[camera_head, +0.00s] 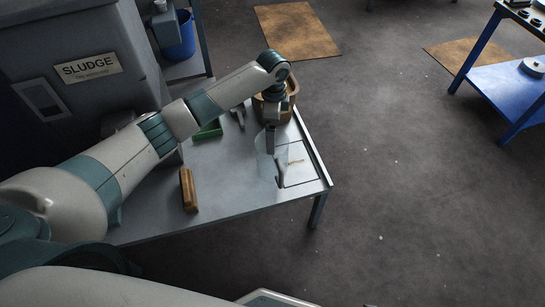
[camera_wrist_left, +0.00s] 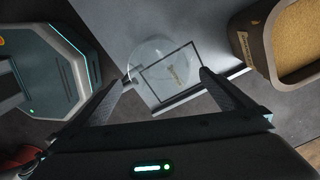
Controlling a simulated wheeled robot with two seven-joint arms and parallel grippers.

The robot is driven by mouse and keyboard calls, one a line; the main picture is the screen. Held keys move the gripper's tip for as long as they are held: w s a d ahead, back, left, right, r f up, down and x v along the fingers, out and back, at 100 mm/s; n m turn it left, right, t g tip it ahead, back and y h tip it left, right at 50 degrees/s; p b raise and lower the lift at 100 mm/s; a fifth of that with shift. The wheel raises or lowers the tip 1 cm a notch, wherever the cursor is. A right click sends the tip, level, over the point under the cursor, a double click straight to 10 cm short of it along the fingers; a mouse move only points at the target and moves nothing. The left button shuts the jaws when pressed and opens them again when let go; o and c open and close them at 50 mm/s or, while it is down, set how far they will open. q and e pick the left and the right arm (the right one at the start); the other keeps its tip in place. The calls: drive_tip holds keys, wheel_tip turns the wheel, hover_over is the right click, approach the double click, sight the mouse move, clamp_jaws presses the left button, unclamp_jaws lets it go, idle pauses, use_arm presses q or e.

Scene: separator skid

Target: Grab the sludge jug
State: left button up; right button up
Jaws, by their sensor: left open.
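A clear, see-through round jug (camera_wrist_left: 150,52) stands on the grey metal table, overlapping a dark-outlined square marking (camera_wrist_left: 188,62) in the left wrist view. In the head view the jug (camera_head: 263,142) is faint and partly behind my left gripper. My left gripper (camera_wrist_left: 165,77) is open and empty, with its fingers spread on either side of the jug's near part in the picture. I cannot tell whether either finger touches it. In the head view my left gripper (camera_head: 276,158) points down over the table's right end. My right gripper is not in view.
A brown tub (camera_wrist_left: 251,38) with grainy yellow filling stands close to the right of the jug in the wrist view. On the table (camera_head: 235,195) lie a brown block (camera_head: 188,189) and a green tray (camera_head: 209,131). The sludge tank (camera_head: 75,95) stands at the left.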

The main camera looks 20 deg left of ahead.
sight(274, 163)
use_arm(q)
wheel_tip(274, 163, down, 8)
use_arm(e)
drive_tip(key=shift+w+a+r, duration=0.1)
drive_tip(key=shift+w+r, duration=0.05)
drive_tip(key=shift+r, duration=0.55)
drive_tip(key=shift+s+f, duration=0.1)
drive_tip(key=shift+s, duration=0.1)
use_arm(q)
wheel_tip(274, 163, down, 5)
drive_tip(key=shift+s+f, duration=0.1)
drive_tip(key=c, duration=0.9)
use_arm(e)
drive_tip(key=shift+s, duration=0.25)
